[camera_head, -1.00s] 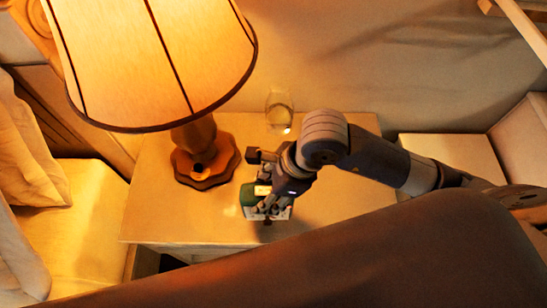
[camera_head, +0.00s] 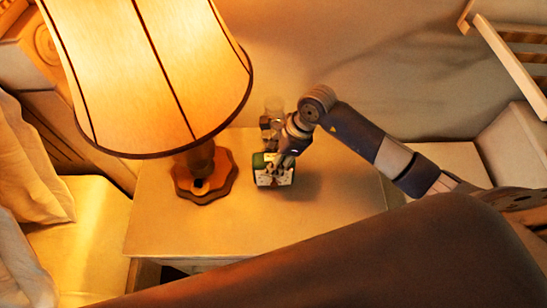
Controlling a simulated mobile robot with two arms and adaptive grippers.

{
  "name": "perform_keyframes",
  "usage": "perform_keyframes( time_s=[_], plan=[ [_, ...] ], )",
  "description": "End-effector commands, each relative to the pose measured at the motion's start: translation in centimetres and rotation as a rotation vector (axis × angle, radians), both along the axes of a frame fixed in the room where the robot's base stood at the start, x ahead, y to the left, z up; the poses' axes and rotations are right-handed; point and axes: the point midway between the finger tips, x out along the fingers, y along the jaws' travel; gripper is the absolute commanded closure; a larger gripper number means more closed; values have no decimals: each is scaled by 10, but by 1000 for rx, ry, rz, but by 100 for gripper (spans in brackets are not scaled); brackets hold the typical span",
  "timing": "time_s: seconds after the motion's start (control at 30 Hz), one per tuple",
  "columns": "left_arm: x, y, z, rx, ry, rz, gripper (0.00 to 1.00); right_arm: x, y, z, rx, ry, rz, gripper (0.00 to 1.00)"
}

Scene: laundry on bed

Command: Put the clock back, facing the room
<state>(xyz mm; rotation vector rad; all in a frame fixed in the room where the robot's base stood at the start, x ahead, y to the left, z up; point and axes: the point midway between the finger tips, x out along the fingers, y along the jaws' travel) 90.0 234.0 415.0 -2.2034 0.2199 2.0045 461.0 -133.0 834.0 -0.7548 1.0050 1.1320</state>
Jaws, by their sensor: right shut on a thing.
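My left gripper is not in view.
A lamp with a large glowing shade (camera_head: 150,70) and dark wooden base (camera_head: 205,178) stands close on the left. The tabletop's front and right are clear. The bed (camera_head: 85,240) lies left.

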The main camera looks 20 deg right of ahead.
Motion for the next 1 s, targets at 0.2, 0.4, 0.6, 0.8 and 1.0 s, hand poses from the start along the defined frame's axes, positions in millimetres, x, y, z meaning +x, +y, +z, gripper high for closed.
perform_keyframes(
  time_s=[0.2, 0.4, 0.6, 0.8, 1.0],
  plan=[
    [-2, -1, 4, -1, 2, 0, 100, 1, 0, -9, 2, -5, -1, 100],
    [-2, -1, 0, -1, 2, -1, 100, 1, 0, -13, 1, -4, 0, 100],
    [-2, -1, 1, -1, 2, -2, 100, 0, 0, -13, 1, -1, 0, 34],
    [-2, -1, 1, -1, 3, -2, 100, 0, 0, -13, 1, -1, 0, 34],
    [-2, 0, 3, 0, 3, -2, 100, 1, -2, -5, 1, -5, -1, 34]
  ],
)
